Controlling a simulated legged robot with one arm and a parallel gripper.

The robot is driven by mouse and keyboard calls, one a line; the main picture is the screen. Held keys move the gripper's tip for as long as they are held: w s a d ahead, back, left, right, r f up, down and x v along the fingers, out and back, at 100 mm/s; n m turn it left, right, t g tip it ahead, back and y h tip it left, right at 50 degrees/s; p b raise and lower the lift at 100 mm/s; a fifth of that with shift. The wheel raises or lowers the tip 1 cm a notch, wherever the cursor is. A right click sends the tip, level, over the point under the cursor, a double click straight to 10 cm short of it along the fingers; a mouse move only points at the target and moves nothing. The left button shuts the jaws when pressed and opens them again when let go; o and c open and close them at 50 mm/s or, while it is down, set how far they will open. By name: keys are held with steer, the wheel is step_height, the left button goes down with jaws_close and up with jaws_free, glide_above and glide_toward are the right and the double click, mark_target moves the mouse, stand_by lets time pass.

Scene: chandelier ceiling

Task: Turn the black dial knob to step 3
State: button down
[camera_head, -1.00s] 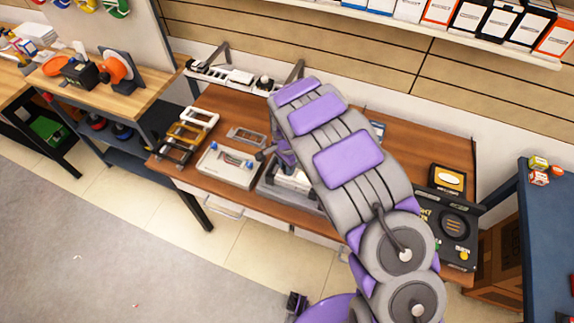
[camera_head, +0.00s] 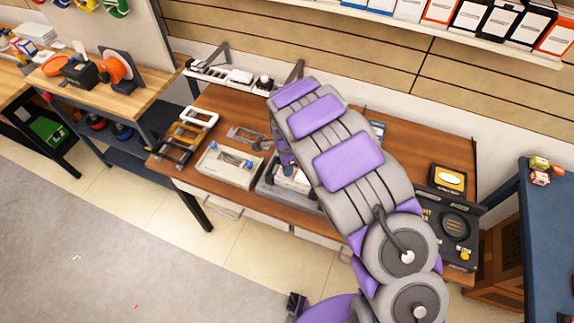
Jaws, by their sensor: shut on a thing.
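The grey device (camera_head: 266,192) sits on the brown wooden bench, mostly behind my arm. A white part of it shows just under my gripper (camera_head: 287,166). My gripper points down at this device, with its fingers largely hidden by my own arm. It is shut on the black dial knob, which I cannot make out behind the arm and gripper. The dial's step marks are hidden too.
A pale box with blue knobs (camera_head: 228,165) stands just left of the grey device. Metal frames (camera_head: 186,135) lie further left. A black panel (camera_head: 450,225) stands at the bench's right end. A wall rail (camera_head: 232,76) runs behind.

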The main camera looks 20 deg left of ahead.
steer(key=c, duration=0.9)
jaws_free()
steer(key=shift+a, duration=0.15)
steer(key=shift+o, duration=0.2)
steer(key=shift+r, duration=0.3)
step_height(320, 180, up, 17)
steer(key=p, duration=0.1)
steer(key=shift+f+p, duration=0.2)
steer(key=shift+p, duration=0.1)
steer(key=shift+w, duration=0.1)
